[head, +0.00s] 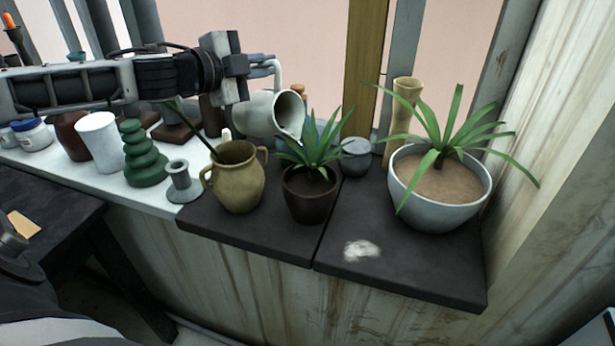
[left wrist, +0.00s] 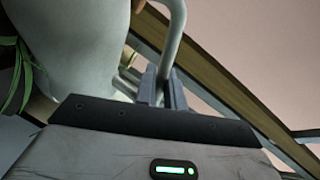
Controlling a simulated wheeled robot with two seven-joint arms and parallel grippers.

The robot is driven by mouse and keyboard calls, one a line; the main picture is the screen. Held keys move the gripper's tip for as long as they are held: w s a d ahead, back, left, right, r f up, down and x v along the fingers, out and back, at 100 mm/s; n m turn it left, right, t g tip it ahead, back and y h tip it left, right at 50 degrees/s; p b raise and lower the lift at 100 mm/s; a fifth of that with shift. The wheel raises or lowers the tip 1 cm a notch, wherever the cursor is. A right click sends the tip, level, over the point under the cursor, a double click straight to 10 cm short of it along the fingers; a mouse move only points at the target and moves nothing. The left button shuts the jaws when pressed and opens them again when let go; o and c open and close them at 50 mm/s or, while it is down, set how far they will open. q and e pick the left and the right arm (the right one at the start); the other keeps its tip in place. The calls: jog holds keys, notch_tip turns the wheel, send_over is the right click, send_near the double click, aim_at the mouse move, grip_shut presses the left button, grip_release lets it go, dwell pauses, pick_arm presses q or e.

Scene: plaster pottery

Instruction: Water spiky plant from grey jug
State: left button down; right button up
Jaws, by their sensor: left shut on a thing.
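My left gripper (head: 262,66) is shut on the handle of the grey jug (head: 258,113), which it holds tilted in the air with its mouth towards the lower right. In the left wrist view the fingers (left wrist: 165,88) close on the looped handle, beside the jug's pale body (left wrist: 75,40). The spiky plant (head: 316,143) stands upright in a dark brown pot (head: 311,198) on the dark slab. The jug's lip is just above and left of its leaves. I cannot see any water flowing. My right gripper is not in view.
A tan two-handled pot (head: 237,180) stands close left of the plant, and a small grey pot (head: 356,158) close right. A large white bowl (head: 443,205) holds another long-leaved plant. A green stacked ornament (head: 143,155) and a white cup (head: 99,140) stand further left.

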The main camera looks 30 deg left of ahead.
pick_arm(q)
jog(key=a+n, duration=0.2)
jog(key=a, duration=0.1)
jog(key=a+n+b, duration=0.1)
jog(key=shift+s+a+r+t+h, duration=0.2)
jog(key=shift+s+r+t+h, duration=0.1)
jog(key=shift+r+h, duration=0.1)
jog(key=shift+w+a+n, duration=0.1)
jog(key=shift+n, duration=0.3)
jog(key=shift+a+f+n, duration=0.15)
jog(key=shift+a+n, duration=0.2)
jog(key=shift+n, duration=0.15)
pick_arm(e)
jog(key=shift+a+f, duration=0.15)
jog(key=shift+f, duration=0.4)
pick_arm(q)
jog(key=shift+a, duration=0.1)
